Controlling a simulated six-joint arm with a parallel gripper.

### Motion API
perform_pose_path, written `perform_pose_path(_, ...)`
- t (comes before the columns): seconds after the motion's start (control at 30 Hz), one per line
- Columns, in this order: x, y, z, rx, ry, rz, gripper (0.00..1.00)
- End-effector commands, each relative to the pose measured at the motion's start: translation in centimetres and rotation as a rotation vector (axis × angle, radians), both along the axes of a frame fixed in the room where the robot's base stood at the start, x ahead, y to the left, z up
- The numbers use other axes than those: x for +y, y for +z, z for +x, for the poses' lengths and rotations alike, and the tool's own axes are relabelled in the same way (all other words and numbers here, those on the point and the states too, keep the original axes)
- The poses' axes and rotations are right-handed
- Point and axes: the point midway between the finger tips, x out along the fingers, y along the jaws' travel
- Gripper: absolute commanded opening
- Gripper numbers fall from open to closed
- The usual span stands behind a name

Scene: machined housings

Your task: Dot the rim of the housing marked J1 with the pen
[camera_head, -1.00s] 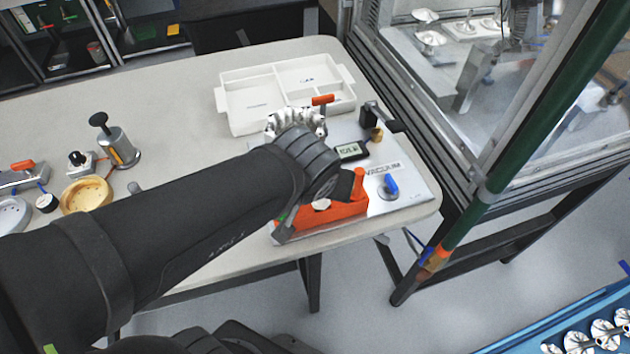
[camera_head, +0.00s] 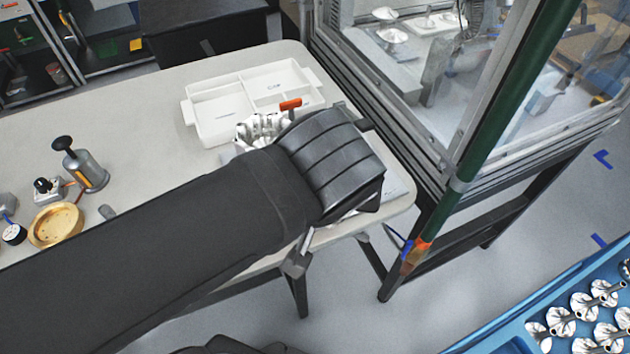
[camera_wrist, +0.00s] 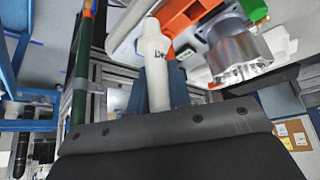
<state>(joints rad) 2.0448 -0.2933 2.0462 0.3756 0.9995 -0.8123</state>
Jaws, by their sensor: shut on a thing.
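In the wrist view, my gripper (camera_wrist: 158,92) has its dark blue fingers on either side of a white pen-like cylinder (camera_wrist: 153,55), which appears to be the pen. It carries a small dark mark that I cannot read. A shiny metal housing (camera_wrist: 236,52) is to its right, apart from it. In the head view, a lobed metal housing (camera_head: 262,130) stands on the table, partly behind my arm. No J1 marking is legible on it. My gripper's fingers are hidden by my arm in the head view.
A white divided tray (camera_head: 215,128) lies behind the housing. A brass dish (camera_head: 55,225) and a pump-topped canister (camera_head: 82,165) stand at left. A glazed metal-framed enclosure (camera_head: 400,130) closes off the right. A blue bin (camera_head: 500,335) of metal parts is at lower right. Open table lies at left.

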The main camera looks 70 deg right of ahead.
Motion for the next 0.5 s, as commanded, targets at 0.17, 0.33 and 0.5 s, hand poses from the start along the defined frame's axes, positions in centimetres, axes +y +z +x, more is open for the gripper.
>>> perform_pose_path(0.17, 0.9, 1.0, -1.6, 0.000, -0.004, -0.001, 0.00)
perform_pose_path(0.33, 1.2, 1.6, -2.2, 0.000, -0.001, 0.000, 0.00)
perform_pose_path(0.5, 0.5, 2.2, -1.4, -0.001, 0.009, -0.001, 0.00)
